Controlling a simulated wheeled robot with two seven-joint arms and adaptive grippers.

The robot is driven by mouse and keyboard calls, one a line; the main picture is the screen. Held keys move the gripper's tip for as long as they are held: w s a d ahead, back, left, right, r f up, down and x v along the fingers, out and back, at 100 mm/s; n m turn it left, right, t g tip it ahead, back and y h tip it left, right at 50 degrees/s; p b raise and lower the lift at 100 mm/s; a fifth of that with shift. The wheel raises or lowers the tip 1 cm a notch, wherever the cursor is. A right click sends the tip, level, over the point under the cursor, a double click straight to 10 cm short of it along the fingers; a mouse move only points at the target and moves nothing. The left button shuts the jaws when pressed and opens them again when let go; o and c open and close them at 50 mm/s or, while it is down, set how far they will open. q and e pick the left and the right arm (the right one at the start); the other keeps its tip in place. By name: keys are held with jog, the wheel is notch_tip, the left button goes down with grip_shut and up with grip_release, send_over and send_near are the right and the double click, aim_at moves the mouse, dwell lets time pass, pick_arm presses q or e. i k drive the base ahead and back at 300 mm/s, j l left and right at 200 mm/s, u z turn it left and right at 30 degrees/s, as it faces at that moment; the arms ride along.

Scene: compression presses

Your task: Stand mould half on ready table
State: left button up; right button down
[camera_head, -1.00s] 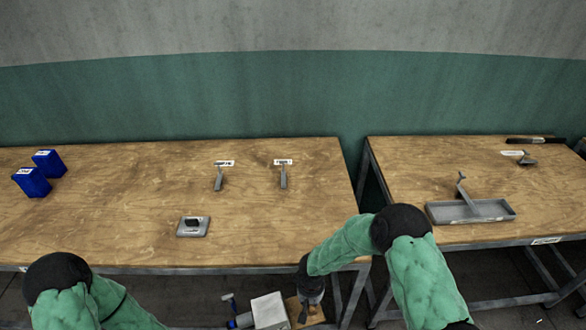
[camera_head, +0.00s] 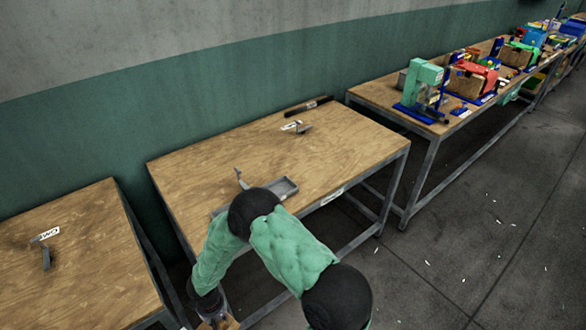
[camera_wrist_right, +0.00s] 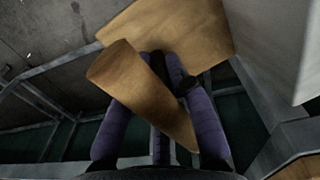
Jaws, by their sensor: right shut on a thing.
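My right gripper (camera_head: 208,303) is low at the bottom of the head view, in front of the middle table (camera_head: 345,148). It is shut on a tan, wood-coloured piece, apparently the mould half (camera_head: 228,323). In the right wrist view the mould half shows as a flat plate (camera_wrist_right: 190,25) and a thick round peg (camera_wrist_right: 125,70), with the purple fingers on both sides of the peg. The piece is off the tabletops. My left gripper is out of view.
A shallow grey tray (camera_head: 284,188) with a scraper-like tool lies near the middle table's front edge, partly behind my arm. Small tools (camera_head: 298,127) lie at its back. Its right half is bare. Another table (camera_head: 70,270) stands left, and a bench with presses (camera_head: 422,85) stands right.

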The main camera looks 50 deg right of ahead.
aim_at(292, 159)
jog(key=k+l, duration=0.1)
jog(key=l, duration=0.7)
jog(key=k+l, duration=0.15)
jog(key=l, duration=0.3)
jog(key=k+l, duration=0.1)
jog(key=l, duration=0.3)
